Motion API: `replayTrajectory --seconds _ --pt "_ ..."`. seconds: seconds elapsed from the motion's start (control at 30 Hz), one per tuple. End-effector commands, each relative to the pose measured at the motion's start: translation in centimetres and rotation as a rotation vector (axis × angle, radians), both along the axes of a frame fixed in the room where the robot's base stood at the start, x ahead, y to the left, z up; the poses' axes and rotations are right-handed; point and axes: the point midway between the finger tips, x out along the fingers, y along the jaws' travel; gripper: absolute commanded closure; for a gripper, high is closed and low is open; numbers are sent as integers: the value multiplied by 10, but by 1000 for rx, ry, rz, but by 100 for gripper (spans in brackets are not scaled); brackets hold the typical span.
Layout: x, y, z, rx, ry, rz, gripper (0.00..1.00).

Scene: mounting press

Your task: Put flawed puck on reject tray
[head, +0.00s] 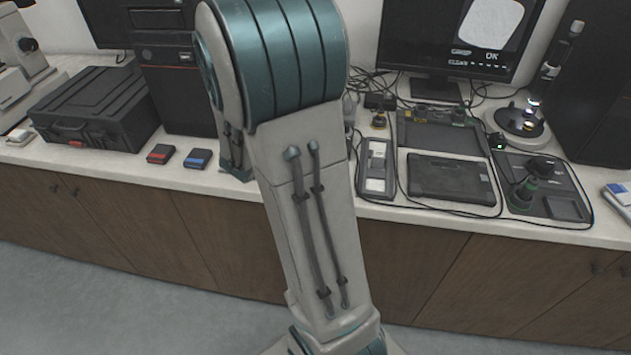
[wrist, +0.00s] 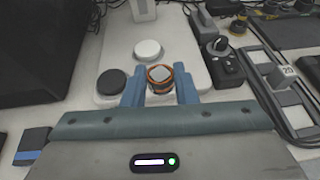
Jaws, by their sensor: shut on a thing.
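In the wrist view my gripper (wrist: 160,86) is shut on a round orange-rimmed puck (wrist: 160,74) with a pale grey, angular middle. The puck sits between the two blue fingers, over a white plate (wrist: 187,52). I cannot tell whether it touches the plate. No flaw can be made out at this size. In the head view my arm hides the gripper and puck. I cannot tell which thing is the reject tray; no label for it is readable.
A black disc (wrist: 111,82) and a white disc (wrist: 148,50) are on the plate near the fingers. A black box with a knob (wrist: 220,48) stands right of it. The head view shows red (head: 160,153) and blue (head: 197,158) boxes near the counter edge, and a dark flat case (head: 450,178).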

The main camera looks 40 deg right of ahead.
Motion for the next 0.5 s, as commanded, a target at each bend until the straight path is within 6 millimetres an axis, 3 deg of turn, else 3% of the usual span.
replayTrajectory --seconds 0.03,0.1,0.2,0.4,0.5 --pt "-18 -28 -4 0 -7 -95 96" --pt "-43 -60 -3 1 -5 -216 96" --pt "-79 -94 -1 1 -3 -363 96" --pt "-124 -129 0 0 1 -531 96" --pt "-128 -129 -3 0 3 -556 96"
